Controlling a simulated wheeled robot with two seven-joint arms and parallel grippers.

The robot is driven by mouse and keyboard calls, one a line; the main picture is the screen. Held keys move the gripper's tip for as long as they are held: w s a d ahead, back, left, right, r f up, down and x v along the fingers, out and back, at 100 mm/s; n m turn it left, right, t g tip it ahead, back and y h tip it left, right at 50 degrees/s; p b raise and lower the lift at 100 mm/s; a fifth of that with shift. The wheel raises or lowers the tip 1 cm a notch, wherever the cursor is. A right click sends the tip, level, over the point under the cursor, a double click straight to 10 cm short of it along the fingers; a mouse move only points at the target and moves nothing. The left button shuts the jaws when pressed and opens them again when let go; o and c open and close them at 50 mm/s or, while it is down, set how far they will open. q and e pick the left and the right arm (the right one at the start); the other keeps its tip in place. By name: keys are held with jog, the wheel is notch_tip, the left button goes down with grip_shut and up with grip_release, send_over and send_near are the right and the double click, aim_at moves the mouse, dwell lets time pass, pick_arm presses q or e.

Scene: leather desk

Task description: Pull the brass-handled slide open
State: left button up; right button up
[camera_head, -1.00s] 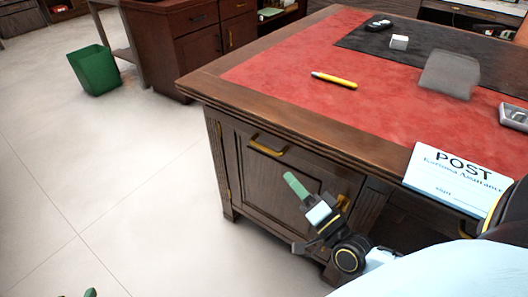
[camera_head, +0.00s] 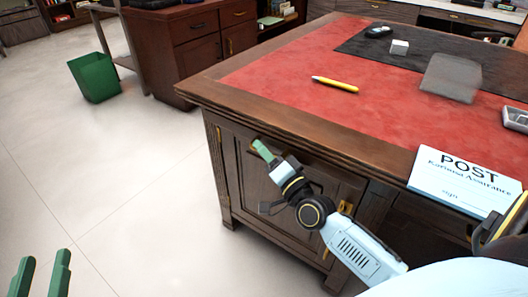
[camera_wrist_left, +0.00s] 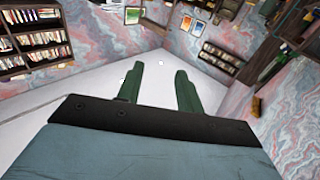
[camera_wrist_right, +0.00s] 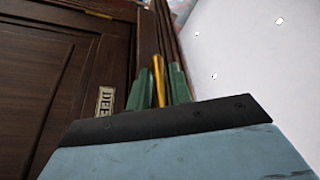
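The brass handle (camera_wrist_right: 158,82) shows as an upright bar in the right wrist view, on the dark wooden front of the desk. My right gripper (camera_wrist_right: 161,85) has its green fingers on either side of the handle, with a visible gap at the right finger. In the head view the right gripper (camera_head: 264,150) is at the top of the desk's front panel (camera_head: 250,190) and hides most of the handle. I cannot tell whether the slide has moved. My left gripper (camera_head: 42,275) is open and empty above the floor; its spread fingers (camera_wrist_left: 158,85) also show in the left wrist view.
The desk (camera_head: 200,90) has a red leather top with a yellow pen (camera_head: 335,84), a POST sheet (camera_head: 465,182) and a dark mat. A small label (camera_wrist_right: 104,101) shows on the wood. A green bin (camera_head: 94,78) stands on the open floor at left.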

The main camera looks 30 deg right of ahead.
jog(key=shift+c, duration=0.3)
grip_shut()
jog(key=shift+a, duration=0.1)
